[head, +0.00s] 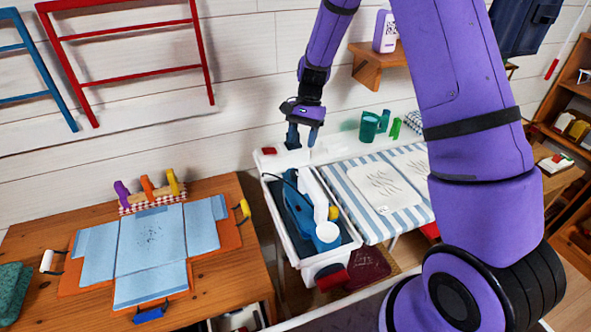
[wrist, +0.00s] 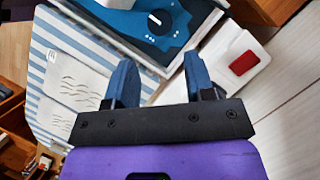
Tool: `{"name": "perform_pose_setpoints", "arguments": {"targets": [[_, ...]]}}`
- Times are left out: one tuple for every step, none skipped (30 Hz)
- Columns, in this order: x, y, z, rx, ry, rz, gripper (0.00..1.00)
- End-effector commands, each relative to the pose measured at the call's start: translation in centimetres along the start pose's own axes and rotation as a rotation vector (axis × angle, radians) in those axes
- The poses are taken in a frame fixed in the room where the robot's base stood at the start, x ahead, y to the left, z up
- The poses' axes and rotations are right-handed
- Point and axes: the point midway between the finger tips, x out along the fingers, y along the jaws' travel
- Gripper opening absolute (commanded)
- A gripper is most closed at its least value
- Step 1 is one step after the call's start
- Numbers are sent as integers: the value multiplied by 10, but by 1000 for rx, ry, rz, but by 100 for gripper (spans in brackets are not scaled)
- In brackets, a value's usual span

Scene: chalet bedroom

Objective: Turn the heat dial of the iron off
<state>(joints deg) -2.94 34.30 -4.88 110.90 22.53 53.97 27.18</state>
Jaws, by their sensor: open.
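The blue iron (head: 300,212) lies in a long white tray (head: 344,252) at the middle of the head view. A round light-blue part and a small yellow part show near its front end. In the wrist view, a dark round dial (wrist: 158,20) with a white mark sits on a blue surface (wrist: 125,22), near the top edge; I take it for the heat dial. My gripper (head: 303,135) is above the tray's back end, fingers pointing down. It also shows in the wrist view (wrist: 160,85), open and empty, apart from the dial. The dial's setting is not clear.
A white block with a red patch (wrist: 243,64) is at the tray's back end. A striped board (head: 405,218) with papers lies right of the tray. Green cups (head: 370,126) stand behind it. A wooden table (head: 35,230) with blue cloth is left. A shelf (head: 372,62) juts from the wall.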

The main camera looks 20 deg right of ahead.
Motion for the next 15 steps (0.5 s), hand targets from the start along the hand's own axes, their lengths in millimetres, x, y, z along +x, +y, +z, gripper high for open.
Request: {"name": "perform_pose_setpoints", "arguments": {"targets": [[7, 0, 0, 0, -2, 2, 49], [11, 0, 1, -1, -2, 2, 49], [18, 0, 1, -2, -2, 3, 49], [23, 0, 1, -2, -2, 3, 49], [29, 1, 1, -2, -3, 4, 49], [36, 1, 1, -1, -3, 3, 49], [42, 1, 1, -1, -3, 3, 49], [47, 1, 1, -1, -3, 3, 49], [54, 0, 1, -1, -2, 3, 49], [59, 0, 1, -2, -2, 3, 49], [64, 0, 1, -2, -1, 3, 49], [70, 1, 1, -2, -2, 3, 49], [74, 1, 1, -2, -2, 3, 49], [78, 1, 1, -1, -1, 2, 49], [83, 0, 1, -1, -1, 2, 49]]}}
